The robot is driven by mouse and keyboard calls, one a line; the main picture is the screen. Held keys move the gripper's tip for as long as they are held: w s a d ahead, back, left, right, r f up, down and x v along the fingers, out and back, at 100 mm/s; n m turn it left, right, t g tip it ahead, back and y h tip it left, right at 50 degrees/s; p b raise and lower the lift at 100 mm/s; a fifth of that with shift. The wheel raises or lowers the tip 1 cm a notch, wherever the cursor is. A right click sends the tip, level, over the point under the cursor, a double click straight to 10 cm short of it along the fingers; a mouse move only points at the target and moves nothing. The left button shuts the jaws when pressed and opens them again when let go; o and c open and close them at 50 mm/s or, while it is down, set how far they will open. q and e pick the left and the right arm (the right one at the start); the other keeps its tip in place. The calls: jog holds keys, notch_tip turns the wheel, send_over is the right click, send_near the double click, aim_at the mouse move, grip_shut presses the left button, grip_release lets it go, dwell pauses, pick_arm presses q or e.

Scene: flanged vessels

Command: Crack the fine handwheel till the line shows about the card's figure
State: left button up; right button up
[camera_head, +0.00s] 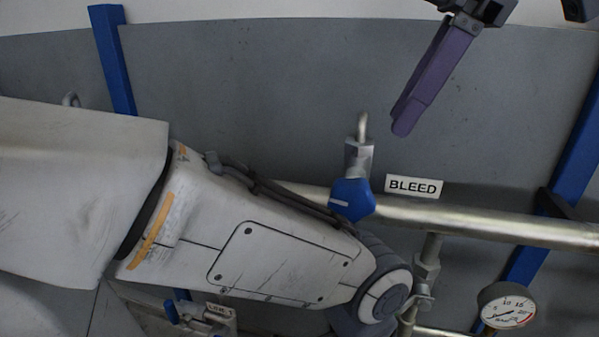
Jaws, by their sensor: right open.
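A round gauge (507,306) with a white face and dark needle is at the lower right; its scale is too small to read surely. A blue knob (352,200) with a white mark sits on a small metal valve beside the BLEED plate (413,187). I cannot tell whether any knob here is the fine handwheel, and no figure card is readable. My right gripper (432,78) comes in at the top right. It is open, with one purple finger pointing down left, apart from the valve and empty. My left arm crosses from the left; its gripper is out of view.
A metal pipe (480,222) runs across the grey panel (260,90). Blue uprights (112,60) stand at left and right. Below my left arm are a blue handle (173,312) and a small tag (219,309), partly hidden. The panel's upper middle is clear.

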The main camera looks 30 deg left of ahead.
aim_at(355, 179)
jog(key=b+x, duration=0.1)
jog(key=x, duration=0.2)
jog(key=b+x, duration=0.1)
jog(key=x, duration=0.5)
jog(key=shift+s+a+f+b, duration=0.2)
jog(key=shift+a+f+b, duration=0.05)
jog(key=shift+a+b, duration=0.15)
jog(key=shift+a+f, duration=0.2)
jog(key=shift+f, duration=0.25)
grip_shut()
jog(key=shift+d, duration=0.1)
